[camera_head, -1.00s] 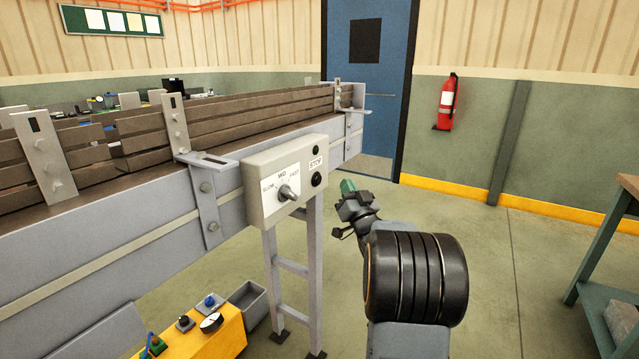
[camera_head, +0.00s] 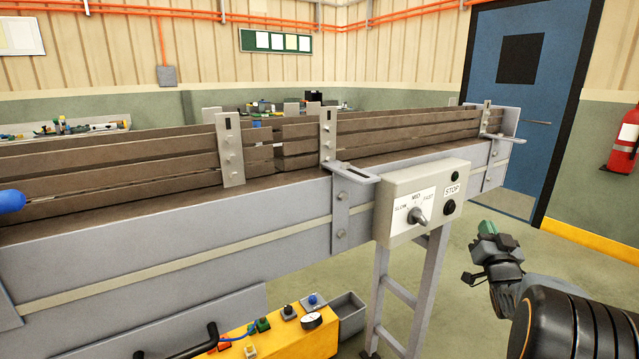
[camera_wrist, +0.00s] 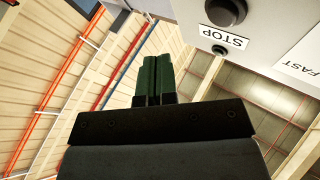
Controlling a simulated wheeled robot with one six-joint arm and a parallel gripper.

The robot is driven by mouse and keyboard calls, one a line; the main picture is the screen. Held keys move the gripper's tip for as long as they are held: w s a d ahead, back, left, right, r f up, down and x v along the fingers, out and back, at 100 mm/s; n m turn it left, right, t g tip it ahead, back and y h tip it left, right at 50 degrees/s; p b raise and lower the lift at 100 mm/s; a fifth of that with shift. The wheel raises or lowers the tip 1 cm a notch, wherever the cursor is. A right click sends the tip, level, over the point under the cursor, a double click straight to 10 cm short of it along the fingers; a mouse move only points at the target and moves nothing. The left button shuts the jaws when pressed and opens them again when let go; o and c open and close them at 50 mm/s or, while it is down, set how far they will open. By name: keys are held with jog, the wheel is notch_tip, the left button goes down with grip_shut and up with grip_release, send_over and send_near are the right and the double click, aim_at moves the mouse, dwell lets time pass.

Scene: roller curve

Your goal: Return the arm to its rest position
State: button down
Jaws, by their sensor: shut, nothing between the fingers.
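My gripper (camera_head: 489,232) is at the lower right of the head view, to the right of the conveyor's control box and apart from it. In the wrist view its two green fingers (camera_wrist: 153,80) are side by side, closed and empty, pointing up toward the wall and ceiling. The control box (camera_head: 392,206) has a dial marked SLOW, MID and FAST, with the knob (camera_head: 417,216) near MID. The box's STOP label (camera_wrist: 226,37) and a dark round button (camera_wrist: 226,11) are close above right of the fingers in the wrist view.
A blue door (camera_head: 540,90) and a fire extinguisher (camera_head: 625,140) are at right. Open floor lies right of the conveyor leg.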

notch_tip(320, 180, down, 8)
jog(key=s+d+m+g+h, duration=0.1)
jog(key=d+g+h, duration=0.1)
jog(key=g, duration=0.4)
jog(key=s+a+f+g+y+p, duration=0.2)
jog(key=s+a+f+g+p, duration=0.15)
jog(key=s+a+g, duration=0.3)
jog(key=s+a+r+n+g+y+p, duration=0.2)
jog(key=s+a+r+p, duration=0.5)
jog(key=a, duration=0.5)
jog(key=s+a+r+n+g+y+p, duration=0.3)
jog(key=s+a+r+p, duration=0.4)
jog(key=a, duration=0.5)
jog(key=shift+s+a+r+n, duration=0.25)
jog(key=shift+s+r+n, duration=0.35)
jog(key=shift+s, duration=0.5)
